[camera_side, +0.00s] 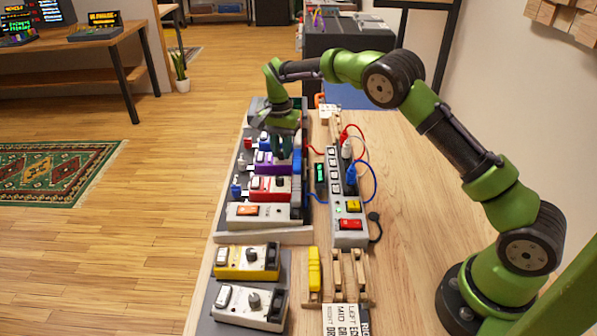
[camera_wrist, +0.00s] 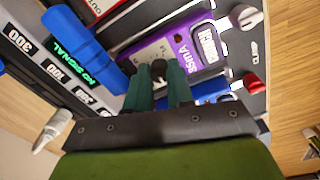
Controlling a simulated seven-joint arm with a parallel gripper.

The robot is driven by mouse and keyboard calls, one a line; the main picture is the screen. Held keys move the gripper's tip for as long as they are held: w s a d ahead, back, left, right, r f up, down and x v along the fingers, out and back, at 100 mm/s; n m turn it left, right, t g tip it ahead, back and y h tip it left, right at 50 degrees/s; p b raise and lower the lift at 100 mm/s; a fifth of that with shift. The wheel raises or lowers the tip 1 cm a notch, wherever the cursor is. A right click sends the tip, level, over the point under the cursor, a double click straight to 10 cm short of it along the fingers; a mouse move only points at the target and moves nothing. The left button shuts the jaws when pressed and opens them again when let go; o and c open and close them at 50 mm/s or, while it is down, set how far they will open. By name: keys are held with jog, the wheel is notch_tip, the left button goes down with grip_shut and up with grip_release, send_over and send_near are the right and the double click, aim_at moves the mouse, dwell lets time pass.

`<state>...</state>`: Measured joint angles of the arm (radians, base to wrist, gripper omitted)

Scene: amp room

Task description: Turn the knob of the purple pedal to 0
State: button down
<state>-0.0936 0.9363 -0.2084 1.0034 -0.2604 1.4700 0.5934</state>
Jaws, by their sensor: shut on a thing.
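The purple pedal (camera_side: 269,168) sits on the pedalboard in the side view, with a red pedal in front of it and a blue one behind it. In the wrist view the purple pedal (camera_wrist: 192,42) has a white button marked CRUNCH and a scale printed around its dark knob (camera_wrist: 158,68). My gripper (camera_side: 283,157) points down over the purple pedal. In the wrist view its two dark green fingers (camera_wrist: 160,82) are at the knob, one on each side, and shut on it. The fingers hide part of the knob, so its setting cannot be read.
A red pedal (camera_side: 270,188) and a white pedal with an orange button (camera_side: 258,214) stand nearer on the pedalboard. A yellow pedal (camera_side: 247,262) and a grey pedal (camera_side: 248,304) lie in front. A power strip (camera_side: 349,238) with cables runs along the right.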

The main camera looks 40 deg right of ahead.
aim_at(280, 152)
jog(key=n, duration=0.3)
jog(key=shift+r+n, duration=0.1)
jog(key=shift+n, duration=2.5)
jog(key=c, duration=1)
grip_release()
jog(key=shift+d, duration=0.1)
jog(key=r, duration=0.8)
jog(key=shift+a, duration=0.3)
